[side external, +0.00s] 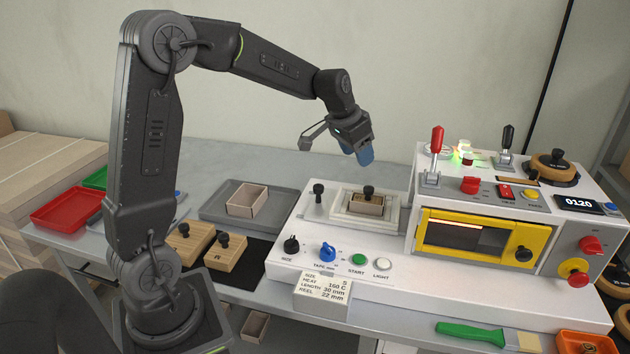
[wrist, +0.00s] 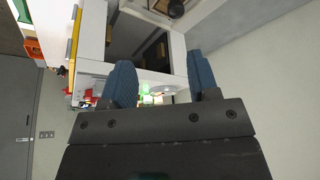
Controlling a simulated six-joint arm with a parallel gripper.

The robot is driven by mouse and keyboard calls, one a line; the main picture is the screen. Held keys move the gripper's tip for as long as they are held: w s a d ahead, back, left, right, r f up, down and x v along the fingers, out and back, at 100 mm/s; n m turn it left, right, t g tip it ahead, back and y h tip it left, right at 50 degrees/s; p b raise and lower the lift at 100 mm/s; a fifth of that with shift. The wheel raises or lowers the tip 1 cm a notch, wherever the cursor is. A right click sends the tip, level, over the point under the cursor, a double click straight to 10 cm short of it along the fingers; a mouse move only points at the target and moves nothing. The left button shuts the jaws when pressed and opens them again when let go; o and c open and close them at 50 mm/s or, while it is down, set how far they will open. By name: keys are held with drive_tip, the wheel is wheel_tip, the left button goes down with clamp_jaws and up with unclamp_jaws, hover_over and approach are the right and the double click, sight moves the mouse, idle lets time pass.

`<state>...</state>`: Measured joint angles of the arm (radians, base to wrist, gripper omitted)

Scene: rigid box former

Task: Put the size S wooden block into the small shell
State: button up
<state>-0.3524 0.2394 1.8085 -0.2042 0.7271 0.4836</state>
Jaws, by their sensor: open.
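A small wooden block with a black knob (side external: 368,191) sits in the white square frame on the machine's bed. Light wooden walls (side external: 366,208) show around it, seemingly a small shell; how deep the block sits in it I cannot tell. A larger open wooden shell (side external: 246,199) stands on the grey tray. My gripper (side external: 360,157) is above and slightly left of the knob, clear of it, with its blue fingers pointing down. In the wrist view the two blue fingers (wrist: 161,78) are apart with nothing held between them.
Two larger knobbed blocks (side external: 190,241) (side external: 226,253) lie on the black mat (side external: 257,261). A black knobbed post (side external: 318,193) stands left of the white frame. The machine's yellow-framed window (side external: 475,235) and levers (side external: 435,153) rise to the right. A red tray (side external: 66,203) is far left.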

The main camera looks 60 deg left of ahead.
drive_tip(key=s+d+r, duration=0.6)
drive_tip(key=s+d, duration=0.3)
drive_tip(key=s, duration=0.2)
drive_tip(key=s+d+f, duration=0.1)
drive_tip(key=s+d, duration=0.1)
drive_tip(key=s, duration=0.5)
drive_tip(key=s+d+f+t, duration=0.1)
drive_tip(key=s+d, duration=0.2)
drive_tip(key=s, duration=0.5)
drive_tip(key=shift+d, duration=0.2)
